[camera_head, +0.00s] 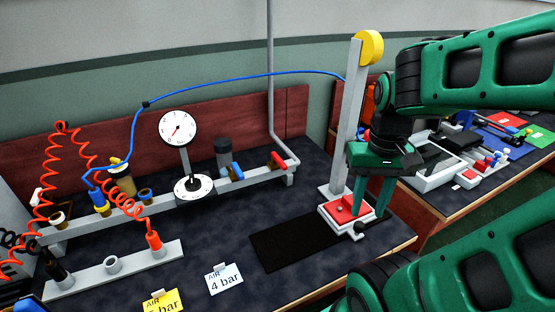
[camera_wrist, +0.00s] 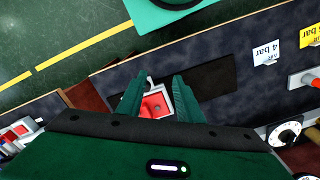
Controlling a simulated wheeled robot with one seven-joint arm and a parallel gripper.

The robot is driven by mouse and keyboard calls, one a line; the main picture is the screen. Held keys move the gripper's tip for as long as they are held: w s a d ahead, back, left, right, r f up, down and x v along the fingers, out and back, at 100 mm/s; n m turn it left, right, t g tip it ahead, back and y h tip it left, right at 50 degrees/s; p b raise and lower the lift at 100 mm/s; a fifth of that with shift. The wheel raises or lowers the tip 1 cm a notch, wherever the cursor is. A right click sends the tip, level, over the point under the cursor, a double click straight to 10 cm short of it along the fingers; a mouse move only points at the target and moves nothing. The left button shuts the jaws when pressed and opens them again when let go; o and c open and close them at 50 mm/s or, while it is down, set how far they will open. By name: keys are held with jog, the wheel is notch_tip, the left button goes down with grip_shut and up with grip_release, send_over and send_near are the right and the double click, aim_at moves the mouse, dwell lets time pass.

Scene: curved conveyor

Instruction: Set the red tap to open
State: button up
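The red tap (camera_head: 278,160) is a short red lever near the right end of the grey pipe rail (camera_head: 210,192) in the head view. Its lever lies slanted across the rail; I cannot tell from this whether it is open or shut. My gripper (camera_head: 372,204) points down, well to the right of the tap. Its two green fingers are apart with nothing held between them. They are over or beside a red block on a pale base (camera_head: 338,221). In the wrist view my gripper (camera_wrist: 154,92) also shows its fingers apart, with the red block (camera_wrist: 155,105) between them in the picture.
A blue tap (camera_head: 237,171) sits left of the red one, and a dial gauge (camera_head: 178,129) stands further left. A tall grey post (camera_head: 348,115) with a yellow disc rises beside my gripper. A blue hose arches above.

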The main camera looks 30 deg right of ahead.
notch_tip(320, 180, up, 3)
jog(key=n, duration=0.6)
send_over(282, 162)
notch_tip(282, 162, down, 10)
jog(key=shift+w+r, duration=0.1)
jog(key=shift+w, duration=0.05)
jog(key=shift+c, duration=0.4)
grip_shut()
